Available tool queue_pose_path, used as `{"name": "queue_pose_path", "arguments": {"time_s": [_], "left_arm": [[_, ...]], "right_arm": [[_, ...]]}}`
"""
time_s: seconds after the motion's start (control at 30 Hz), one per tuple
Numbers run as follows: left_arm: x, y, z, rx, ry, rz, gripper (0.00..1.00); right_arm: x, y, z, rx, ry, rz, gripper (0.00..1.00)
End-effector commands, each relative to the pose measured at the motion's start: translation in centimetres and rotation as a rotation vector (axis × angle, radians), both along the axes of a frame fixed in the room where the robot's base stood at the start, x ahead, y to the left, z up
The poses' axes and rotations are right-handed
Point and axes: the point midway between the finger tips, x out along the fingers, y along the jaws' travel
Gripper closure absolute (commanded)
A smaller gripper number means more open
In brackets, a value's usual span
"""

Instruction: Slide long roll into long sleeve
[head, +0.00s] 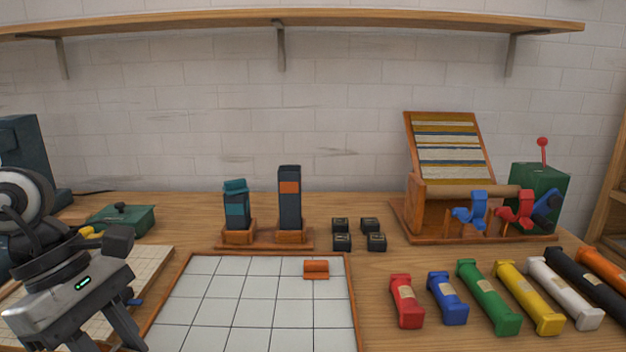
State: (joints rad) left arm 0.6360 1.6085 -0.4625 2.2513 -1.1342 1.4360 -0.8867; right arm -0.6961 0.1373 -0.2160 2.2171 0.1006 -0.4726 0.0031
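A tall dark upright sleeve (290,212) with an orange band stands in a wooden holder at the back centre. A shorter dark sleeve (237,208) with a teal band and a teal top stands to its left. Several coloured rolls with pale labels lie in a row at the right. The red roll (406,312) and blue roll (441,311) are short; the green (491,308), yellow (533,310) and white rolls (569,299) are longer. My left gripper (103,340) is at the lower left, fingers apart, tips cut off or unclear. My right gripper is out of view.
A gridded white board (252,311) with a wooden rim holds a small orange piece (316,270). Several small black blocks (341,243) sit behind it. A wooden rack (414,192), a green box (540,190) and a green case (122,220) stand farther back.

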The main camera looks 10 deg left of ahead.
Motion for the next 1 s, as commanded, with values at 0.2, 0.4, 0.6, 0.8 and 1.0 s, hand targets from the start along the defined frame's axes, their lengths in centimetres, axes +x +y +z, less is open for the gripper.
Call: {"name": "queue_pose_path", "arguments": {"time_s": [0.2,0.4,0.6,0.8,1.0], "left_arm": [[2.0,-1.1,-1.2,-0.005,-0.005,-0.211,0.93],[4.4,-4.2,-3.3,0.002,-0.005,-0.585,0.93],[6.8,-8.1,-5.2,0.010,-0.001,-1.077,0.93],[8.5,-9.5,-5.8,0.010,0.003,-1.447,0.93],[9.3,-9.7,-5.8,0.009,0.001,-1.584,0.93]], "right_arm": [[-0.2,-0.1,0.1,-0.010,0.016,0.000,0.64],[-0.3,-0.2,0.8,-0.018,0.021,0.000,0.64],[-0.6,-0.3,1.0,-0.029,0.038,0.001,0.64],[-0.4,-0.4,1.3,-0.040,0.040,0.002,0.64],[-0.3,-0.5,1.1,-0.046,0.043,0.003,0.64]]}}
